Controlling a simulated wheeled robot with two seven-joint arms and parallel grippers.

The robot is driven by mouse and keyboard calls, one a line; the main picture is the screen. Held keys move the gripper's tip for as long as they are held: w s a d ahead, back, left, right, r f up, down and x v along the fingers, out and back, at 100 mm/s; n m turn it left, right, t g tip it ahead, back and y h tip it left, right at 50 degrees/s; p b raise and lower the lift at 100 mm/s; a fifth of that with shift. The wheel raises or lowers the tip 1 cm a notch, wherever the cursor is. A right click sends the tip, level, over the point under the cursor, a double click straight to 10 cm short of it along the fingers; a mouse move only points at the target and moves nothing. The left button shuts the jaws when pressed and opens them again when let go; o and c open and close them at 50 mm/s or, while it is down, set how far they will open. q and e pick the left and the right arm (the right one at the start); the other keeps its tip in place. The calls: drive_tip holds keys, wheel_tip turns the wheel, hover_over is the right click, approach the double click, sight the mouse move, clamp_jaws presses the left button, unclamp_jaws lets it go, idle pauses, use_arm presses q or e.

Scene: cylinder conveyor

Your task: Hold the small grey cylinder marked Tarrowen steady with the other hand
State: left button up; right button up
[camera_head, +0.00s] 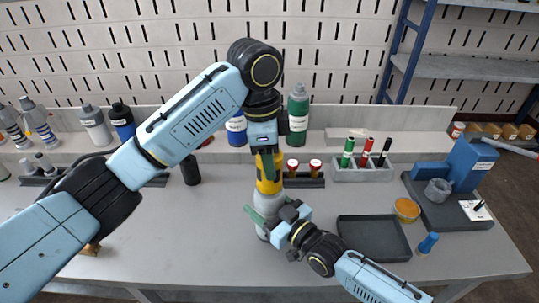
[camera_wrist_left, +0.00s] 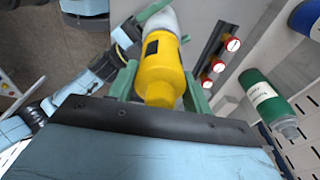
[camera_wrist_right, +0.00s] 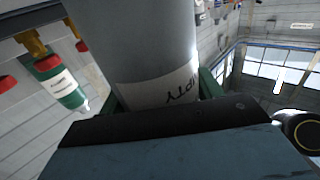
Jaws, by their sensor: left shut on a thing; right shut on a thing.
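A small grey cylinder (camera_head: 268,203) stands upright near the middle of the table. A yellow fitting (camera_head: 268,184) with a dark panel sits on its top; it also shows in the left wrist view (camera_wrist_left: 160,68). My left gripper (camera_head: 268,163) comes down from above and is shut on the yellow fitting. My right gripper (camera_head: 271,217) is shut around the grey cylinder's lower body. In the right wrist view, the cylinder (camera_wrist_right: 150,40) fills the space between the green fingers. Its white label (camera_wrist_right: 160,92) shows only part of its dark lettering, so I cannot read the name.
A green bottle (camera_head: 298,115) and a blue-labelled bottle (camera_head: 236,130) stand behind. A rack with red-topped items (camera_head: 304,181), a marker holder (camera_head: 362,172), a dark tray (camera_head: 374,238) and an orange tub (camera_head: 406,209) lie to the right. The table's left front is mostly clear.

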idle(0.3)
use_arm(q)
drive_tip(key=n, duration=0.4)
drive_tip(key=shift+n+t, duration=0.3)
drive_tip(key=shift+n, duration=0.7)
drive_tip(key=n, duration=0.2)
drive_tip(key=shift+n, duration=0.3)
drive_tip(key=n, duration=0.3)
drive_tip(key=shift+t+y, duration=0.3)
drive_tip(key=shift+y, duration=0.1)
drive_tip(key=shift+n, duration=0.3)
drive_tip(key=shift+n, duration=0.4)
drive_tip(key=n, duration=0.5)
drive_tip(key=shift+r+y, duration=0.1)
drive_tip(key=shift+y, duration=0.2)
